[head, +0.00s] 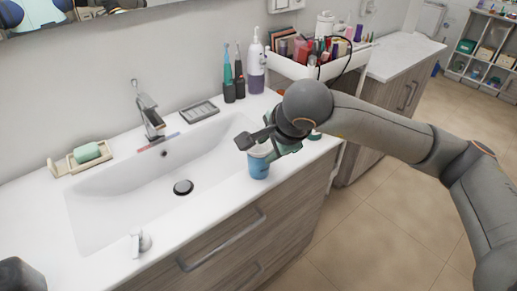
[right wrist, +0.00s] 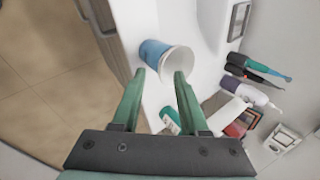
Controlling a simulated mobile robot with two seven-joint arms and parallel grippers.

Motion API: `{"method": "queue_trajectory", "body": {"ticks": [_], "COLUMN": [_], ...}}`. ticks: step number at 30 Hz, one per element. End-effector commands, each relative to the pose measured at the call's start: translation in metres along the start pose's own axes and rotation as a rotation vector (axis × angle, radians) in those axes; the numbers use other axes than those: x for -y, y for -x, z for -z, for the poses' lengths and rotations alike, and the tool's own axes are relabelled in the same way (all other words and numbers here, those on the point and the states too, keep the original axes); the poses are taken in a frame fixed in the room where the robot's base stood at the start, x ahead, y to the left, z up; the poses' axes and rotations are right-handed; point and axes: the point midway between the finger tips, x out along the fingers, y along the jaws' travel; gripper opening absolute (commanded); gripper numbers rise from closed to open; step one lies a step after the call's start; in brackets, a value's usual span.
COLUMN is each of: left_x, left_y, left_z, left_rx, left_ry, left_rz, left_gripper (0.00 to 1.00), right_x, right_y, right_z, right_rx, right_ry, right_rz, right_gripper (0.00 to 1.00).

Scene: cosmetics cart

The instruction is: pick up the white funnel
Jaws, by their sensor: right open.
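A small white object (head: 140,241) lies on the front edge of the counter, left of the cup in the head view. Its shape suggests the white funnel, but it is too small to be sure. My right gripper (head: 283,150) is well to the right of it, near the basin's right end. In the right wrist view its jaws (right wrist: 160,77) are apart and empty. They point at a blue cup (right wrist: 166,61) with a white inside, which also stands below the gripper in the head view (head: 259,166).
The white basin (head: 120,187) fills the middle of the counter. A green soap on a wooden dish (head: 87,152), toothbrushes (head: 233,75) and a purple pump bottle (head: 256,68) stand along the back. A green-and-white item (right wrist: 169,120) is beside the cup. A crowded cart (head: 315,62) stands behind.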

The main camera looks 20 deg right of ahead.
Motion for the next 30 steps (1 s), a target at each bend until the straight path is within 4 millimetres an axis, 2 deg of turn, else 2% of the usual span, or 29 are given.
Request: {"method": "queue_trajectory", "body": {"ticks": [5, 12, 21, 30], "left_x": [0.0, -0.001, -0.001, -0.001], "left_y": [0.004, 0.01, 0.009, 0.009], "left_z": [0.004, 0.01, 0.01, 0.01], "left_rx": [0.001, 0.001, 0.001, 0.001], "left_ry": [0.0, 0.0, 0.0, 0.001], "left_rz": [0.0, 0.0, -0.001, -0.001], "left_gripper": [0.5, 0.5, 0.5, 0.5], "right_x": [0.001, 0.001, 0.001, 0.001], "right_y": [-0.015, -0.049, -0.054, -0.054], "right_z": [0.005, 0.01, 0.01, 0.01], "right_rx": [-0.001, 0.001, 0.003, 0.003], "right_ry": [-0.001, -0.001, 0.001, 0.001], "right_rz": [-0.005, -0.003, 0.0, 0.0], "right_gripper": [0.43, 0.43, 0.43, 0.1]}}
